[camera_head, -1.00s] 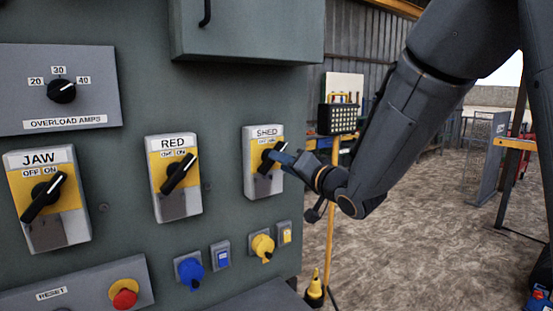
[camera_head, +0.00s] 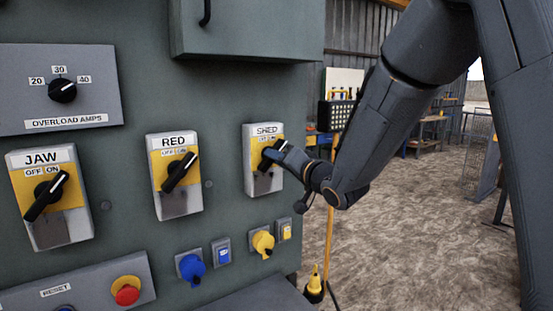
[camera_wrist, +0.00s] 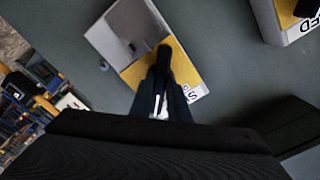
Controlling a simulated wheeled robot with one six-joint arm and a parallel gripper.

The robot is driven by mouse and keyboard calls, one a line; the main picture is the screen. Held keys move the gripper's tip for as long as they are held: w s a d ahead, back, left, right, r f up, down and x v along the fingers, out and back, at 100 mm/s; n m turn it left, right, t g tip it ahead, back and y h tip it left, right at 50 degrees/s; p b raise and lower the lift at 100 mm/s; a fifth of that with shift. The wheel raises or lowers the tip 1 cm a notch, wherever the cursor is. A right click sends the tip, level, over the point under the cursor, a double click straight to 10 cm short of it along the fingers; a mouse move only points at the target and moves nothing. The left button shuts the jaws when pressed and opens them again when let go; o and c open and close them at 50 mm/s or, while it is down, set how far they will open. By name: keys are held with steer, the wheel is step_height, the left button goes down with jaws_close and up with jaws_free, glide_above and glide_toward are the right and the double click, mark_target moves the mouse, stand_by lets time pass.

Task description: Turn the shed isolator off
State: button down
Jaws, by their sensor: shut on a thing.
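The shed isolator (camera_head: 262,181) is a grey box with a yellow plate and a SHED label, at the right of the panel in the head view. Its black rotary handle (camera_head: 268,158) points up and to the right, towards the ON side. My gripper (camera_head: 279,156) is at the handle and shut on it. In the wrist view the handle (camera_wrist: 164,62) runs up between my fingers (camera_wrist: 163,97), over the yellow plate (camera_wrist: 186,60). The OFF and ON marks are partly hidden.
The RED isolator (camera_head: 175,198) and JAW isolator (camera_head: 52,227) are to the left, both handles tilted up-right. Blue (camera_head: 190,267) and yellow (camera_head: 262,243) sockets sit below. A grey box (camera_head: 245,35) juts out above. Open floor (camera_head: 420,230) lies to the right.

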steer(key=shift+w+d+n+b, duration=0.1)
steer(key=shift+n+b, duration=7.15)
steer(key=shift+n, duration=1.75)
steer(key=c, duration=1.7)
jaws_free()
steer(key=v, duration=0.7)
steer(key=shift+s+d+b, duration=0.25)
steer(key=shift+s+b, duration=0.05)
steer(key=shift+s, duration=0.05)
